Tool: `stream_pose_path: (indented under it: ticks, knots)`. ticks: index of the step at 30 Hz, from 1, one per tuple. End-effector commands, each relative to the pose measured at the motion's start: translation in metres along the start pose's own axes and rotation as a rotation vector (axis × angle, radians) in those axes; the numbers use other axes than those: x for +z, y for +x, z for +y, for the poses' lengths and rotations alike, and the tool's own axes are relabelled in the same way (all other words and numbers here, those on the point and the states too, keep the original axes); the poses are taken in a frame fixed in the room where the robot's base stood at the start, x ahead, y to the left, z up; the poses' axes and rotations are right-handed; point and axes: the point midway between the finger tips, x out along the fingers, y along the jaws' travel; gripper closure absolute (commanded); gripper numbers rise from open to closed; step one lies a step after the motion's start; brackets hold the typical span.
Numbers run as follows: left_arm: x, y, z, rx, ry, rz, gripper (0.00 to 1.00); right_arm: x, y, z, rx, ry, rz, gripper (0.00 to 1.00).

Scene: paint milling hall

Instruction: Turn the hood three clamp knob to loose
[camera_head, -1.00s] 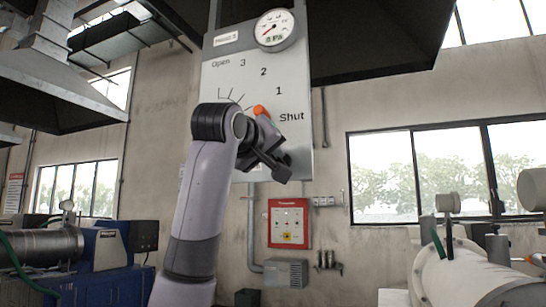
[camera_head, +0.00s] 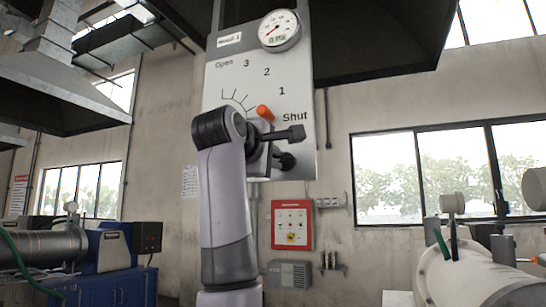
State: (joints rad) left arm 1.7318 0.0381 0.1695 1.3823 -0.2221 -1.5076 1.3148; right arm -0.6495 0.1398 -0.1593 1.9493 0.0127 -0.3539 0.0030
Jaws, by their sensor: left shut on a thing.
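The hood control panel (camera_head: 222,80) is a pale grey plate marked Open, 3, 2, 1 and Shut. An orange-tipped lever (camera_head: 264,113) points up and right, between 1 and Shut. My left gripper (camera_head: 280,147) is at the panel's lower right, shut on the clamp knob, with a dark bar-like part stretching right below the word Shut. The clamp knob (camera_head: 286,161) looks like a small black form just below that bar; the grip and the knob's marks are largely hidden. My left wrist and forearm cover the panel's lower left. My right gripper is not in view.
A round gauge (camera_head: 279,30) is fixed at the panel's top right. A red box (camera_head: 292,225) and a grey box (camera_head: 289,274) are on the wall below. A dark hood (camera_head: 385,45) hangs above right. Machines stand at both sides.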

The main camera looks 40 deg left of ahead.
Motion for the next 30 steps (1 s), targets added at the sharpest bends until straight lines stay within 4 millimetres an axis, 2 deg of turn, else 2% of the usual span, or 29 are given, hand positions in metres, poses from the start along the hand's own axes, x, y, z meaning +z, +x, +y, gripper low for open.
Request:
stream_pose_path:
  ticks: [9, 23, 24, 26, 27, 30]
  knots:
    - [-0.0006, 0.0003, -0.0025, -0.003, -0.096, 0.002, 1.0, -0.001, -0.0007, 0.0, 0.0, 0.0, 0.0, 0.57]
    - [-0.0008, 0.0003, -0.003, -0.004, -0.111, 0.003, 1.0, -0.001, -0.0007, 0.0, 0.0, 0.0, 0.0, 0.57]
    - [-0.0008, 0.0003, -0.003, -0.004, -0.111, 0.003, 0.83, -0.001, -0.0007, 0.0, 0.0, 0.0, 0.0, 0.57]
    - [-0.0007, 0.0003, -0.0031, -0.004, -0.111, 0.002, 0.64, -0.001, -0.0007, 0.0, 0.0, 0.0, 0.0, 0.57]
    - [-0.0007, 0.0003, -0.0029, -0.004, -0.111, 0.002, 0.61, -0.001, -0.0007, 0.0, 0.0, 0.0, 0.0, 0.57]
    - [-0.0005, 0.0002, -0.0026, -0.003, -0.11, 0.002, 0.61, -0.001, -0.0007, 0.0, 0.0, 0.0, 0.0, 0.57]
